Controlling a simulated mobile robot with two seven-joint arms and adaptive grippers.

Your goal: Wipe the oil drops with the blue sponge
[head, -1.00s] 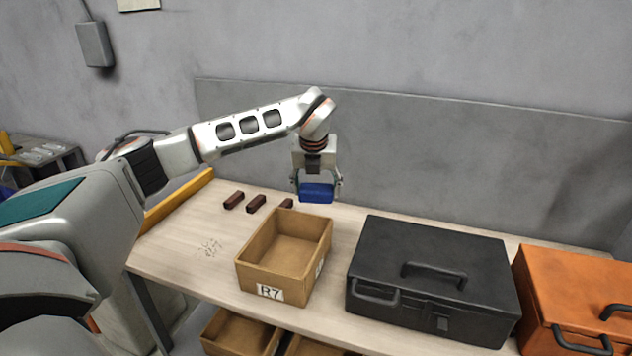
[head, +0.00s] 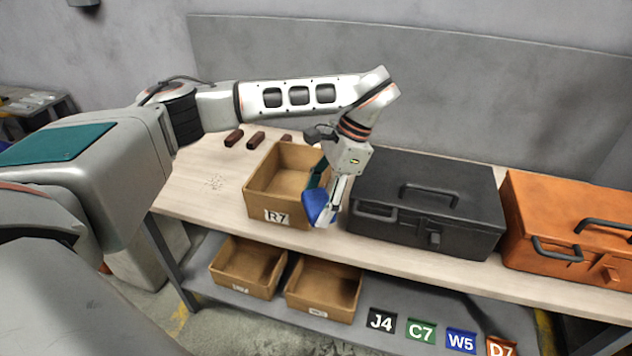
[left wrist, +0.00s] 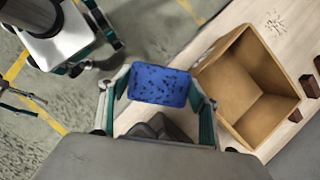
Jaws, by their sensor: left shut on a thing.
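The blue sponge (head: 315,204) is between the fingers of my left gripper (head: 329,203), which is shut on it. In the head view it is held at the right front corner of the box marked R7, near the table's front edge. The left wrist view shows the dark-speckled face of the sponge (left wrist: 160,85) between the fingertips. The oil drops (head: 213,182) are a cluster of small marks on the table left of the box, apart from the sponge. They also show in the left wrist view (left wrist: 274,21). My right gripper (left wrist: 98,57) shows there with fingers apart.
The open cardboard box (head: 257,204) stands between the drops and my left gripper. A black case (head: 420,205) and an orange case (head: 565,225) stand to the right. Several dark red blocks (head: 256,139) lie behind the drops. Boxes (head: 245,285) sit on the lower shelf.

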